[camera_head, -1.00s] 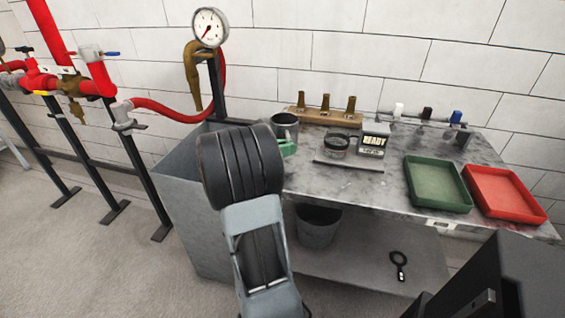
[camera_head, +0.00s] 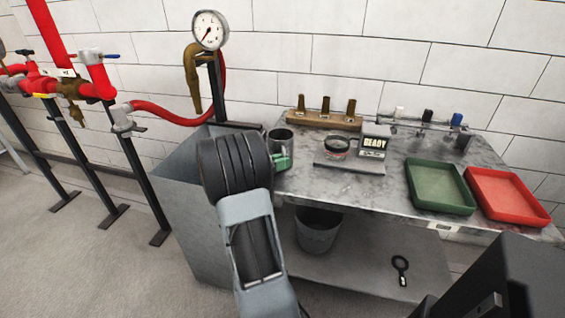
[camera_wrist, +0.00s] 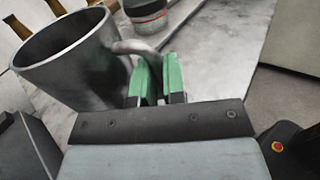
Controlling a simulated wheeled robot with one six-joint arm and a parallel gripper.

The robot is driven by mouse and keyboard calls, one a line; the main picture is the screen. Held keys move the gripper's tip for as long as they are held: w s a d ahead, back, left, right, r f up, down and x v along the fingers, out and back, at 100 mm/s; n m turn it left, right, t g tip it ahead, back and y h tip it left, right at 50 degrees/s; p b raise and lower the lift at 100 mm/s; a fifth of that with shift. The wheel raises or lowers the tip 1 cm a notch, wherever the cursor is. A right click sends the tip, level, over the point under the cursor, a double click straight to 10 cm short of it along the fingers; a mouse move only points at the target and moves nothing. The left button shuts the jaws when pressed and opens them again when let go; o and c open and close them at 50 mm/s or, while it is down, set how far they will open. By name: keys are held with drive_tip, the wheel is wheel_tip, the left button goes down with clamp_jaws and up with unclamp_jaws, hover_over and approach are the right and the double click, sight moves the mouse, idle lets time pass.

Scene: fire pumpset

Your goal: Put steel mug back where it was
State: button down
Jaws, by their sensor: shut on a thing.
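The steel mug (camera_wrist: 75,65) is a dark grey metal cup, large in the wrist view at upper left, with its open mouth up and its handle toward my gripper. My gripper (camera_wrist: 158,80) has green fingers shut on the mug's handle. In the head view the mug (camera_head: 279,138) shows at the left end of the steel bench, partly hidden behind my dark wrist. My gripper (camera_head: 282,160) shows there as a bit of green beside the wrist. I cannot tell whether the mug's base touches the bench top.
The bench (camera_head: 340,188) carries a wooden block with brass nozzles (camera_head: 325,116), a small jar (camera_head: 337,146) by a "READY" display (camera_head: 374,142), a green tray (camera_head: 438,186) and a red tray (camera_head: 508,196). An open grey tank (camera_head: 190,200) adjoins on the left. A gauge (camera_head: 209,29) stands behind.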

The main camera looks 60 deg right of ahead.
drive_tip(key=c, duration=1.7)
unclamp_jaws()
drive_tip(key=shift+f, duration=0.15)
drive_tip(key=o, duration=0.5)
